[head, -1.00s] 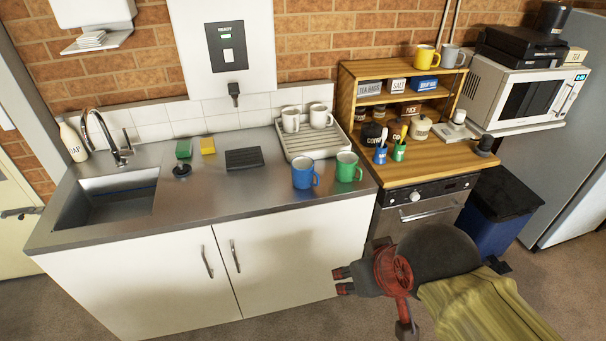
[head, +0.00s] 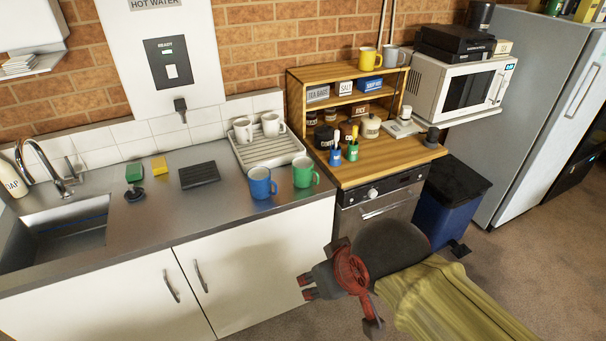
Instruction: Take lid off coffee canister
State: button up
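Several small canisters stand on the wooden counter below the shelf unit. A dark canister (head: 325,137) with a pale label is at the left, a brown one (head: 348,131) is in the middle behind the cups, and a cream one (head: 370,126) is at the right. The labels are too small to read surely, so I cannot tell for certain which holds coffee; the dark one looks most like it. Its lid appears to be on. My gripper (head: 306,287) is in front of the cabinets, well below and apart from the canisters. Its two fingers are apart with nothing between them.
The shelf unit (head: 295,96) rises behind. Mugs and a drying rack (head: 268,152) are left. A blue bin (head: 455,204) stands on the floor right of the oven.

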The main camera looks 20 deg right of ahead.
aim_at(324, 131)
jog(key=i+l, duration=0.25)
jog(key=l, duration=0.15)
jog(key=i+l, duration=0.25)
jog(key=l, duration=0.2)
jog(key=i+l, duration=0.55)
jog(key=l, duration=0.3)
jog(key=i+l, duration=0.25)
jog(key=l, duration=0.15)
jog(key=i+l, duration=0.25)
jog(key=l, duration=0.15)
